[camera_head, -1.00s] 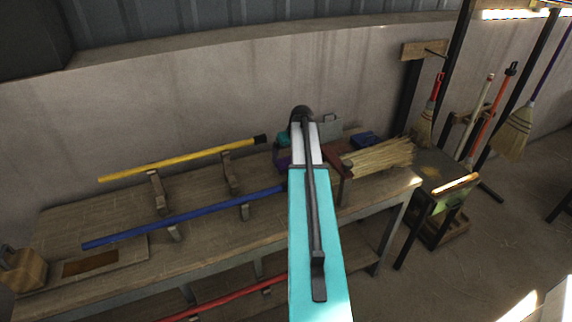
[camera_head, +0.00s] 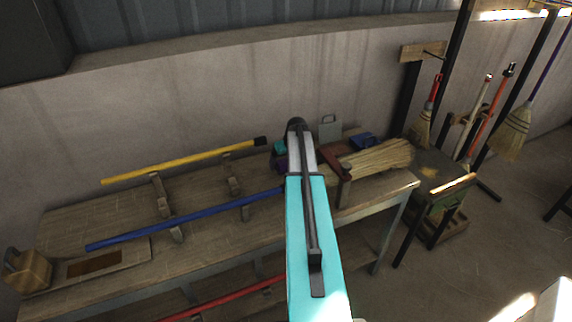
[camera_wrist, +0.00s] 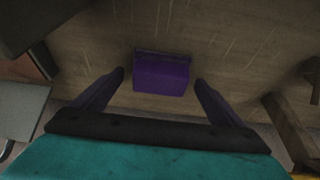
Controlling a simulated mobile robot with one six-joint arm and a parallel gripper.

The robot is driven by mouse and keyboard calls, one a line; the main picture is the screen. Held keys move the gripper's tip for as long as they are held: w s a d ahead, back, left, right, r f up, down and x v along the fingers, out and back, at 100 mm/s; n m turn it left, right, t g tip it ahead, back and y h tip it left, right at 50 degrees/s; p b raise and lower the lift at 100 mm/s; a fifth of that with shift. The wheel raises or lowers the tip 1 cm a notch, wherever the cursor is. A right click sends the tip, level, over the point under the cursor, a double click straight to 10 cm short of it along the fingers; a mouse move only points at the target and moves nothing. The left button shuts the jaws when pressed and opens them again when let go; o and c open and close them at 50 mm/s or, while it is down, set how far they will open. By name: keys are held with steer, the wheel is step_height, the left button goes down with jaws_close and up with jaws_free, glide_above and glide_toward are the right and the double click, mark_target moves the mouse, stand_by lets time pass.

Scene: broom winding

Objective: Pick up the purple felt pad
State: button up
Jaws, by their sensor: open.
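The purple felt pad (camera_wrist: 161,78) lies on the wooden bench top, in the upper middle of the wrist view. My gripper (camera_wrist: 160,78) is open, with one dark purple finger to the left of the pad and one to the right. Gaps show between the pad and both fingers in this view. I cannot tell the height of the fingertips above the bench. In the head view my arm covers much of the area around my gripper, and I cannot make out the pad there for certain.
The workbench (camera_head: 207,254) carries a yellow handle (camera_head: 185,160) and a blue handle (camera_head: 187,217) on wooden supports. Straw (camera_head: 378,160) lies right of my arm, near a dark blue object (camera_head: 362,141). A wooden block (camera_head: 28,270) stands at the left end.

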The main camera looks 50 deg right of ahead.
mark_target(286, 161)
steer(key=shift+w+f, duration=0.15)
steer(key=shift+f, duration=0.15)
steer(key=shift+d, duration=0.1)
steer(key=c, duration=1.2)
steer(key=shift+o, duration=0.2)
steer(key=shift+r, duration=0.2)
step_height(286, 161, up, 18)
steer(key=b, duration=0.5)
steer(key=shift+f, duration=0.15)
steer(key=shift+o, duration=1.2)
steer(key=shift+c, duration=0.5)
